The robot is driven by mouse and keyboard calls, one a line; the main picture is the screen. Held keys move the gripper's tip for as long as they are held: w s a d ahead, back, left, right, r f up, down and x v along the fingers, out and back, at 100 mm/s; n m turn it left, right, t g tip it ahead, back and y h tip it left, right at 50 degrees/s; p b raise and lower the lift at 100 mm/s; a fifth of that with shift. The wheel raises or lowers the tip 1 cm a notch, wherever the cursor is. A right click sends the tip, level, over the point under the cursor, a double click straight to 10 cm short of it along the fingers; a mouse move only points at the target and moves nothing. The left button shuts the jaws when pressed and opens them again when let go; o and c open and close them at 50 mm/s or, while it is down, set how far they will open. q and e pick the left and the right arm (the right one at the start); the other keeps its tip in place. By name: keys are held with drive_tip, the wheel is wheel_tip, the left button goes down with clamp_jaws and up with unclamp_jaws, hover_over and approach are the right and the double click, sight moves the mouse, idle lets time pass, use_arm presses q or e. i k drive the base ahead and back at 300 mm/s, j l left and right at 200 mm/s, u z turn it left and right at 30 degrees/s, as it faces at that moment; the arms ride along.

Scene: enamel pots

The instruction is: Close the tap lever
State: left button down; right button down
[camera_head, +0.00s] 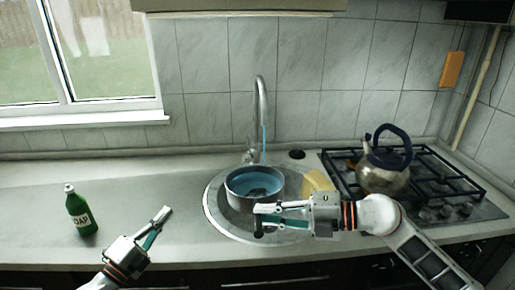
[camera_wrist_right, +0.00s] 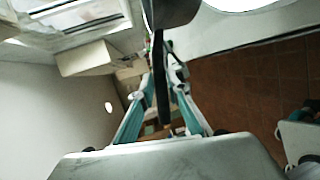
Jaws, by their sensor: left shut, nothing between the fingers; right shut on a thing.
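The tap (camera_head: 262,100) stands behind the sink, with a thin blue stream of water (camera_head: 264,140) falling from its spout. Its small lever (camera_head: 249,155) is at the base, hard to make out. A grey pot (camera_head: 240,197) with water in it stands in the round sink (camera_head: 213,205) under the stream. My right gripper (camera_head: 258,209) is shut on the pot's dark handle (camera_wrist_right: 161,85) at the pot's front; the right wrist view shows the handle between the fingers. My left gripper (camera_head: 166,211) is shut and empty above the counter, left of the sink and apart from the tap.
A green soap bottle (camera_head: 79,214) stands on the counter (camera_head: 130,185) at the left. A yellow sponge (camera_head: 318,182) lies at the sink's right edge. A kettle (camera_head: 383,178) stands on the hob (camera_head: 440,190) at the right. The counter between bottle and sink is clear.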

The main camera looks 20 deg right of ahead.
sight(248, 144)
drive_tip(key=i+l, duration=0.25)
drive_tip(key=l, duration=0.15)
drive_tip(key=i+l, duration=0.2)
drive_tip(key=l, duration=0.15)
drive_tip(key=i+l, duration=0.25)
drive_tip(key=l, duration=0.15)
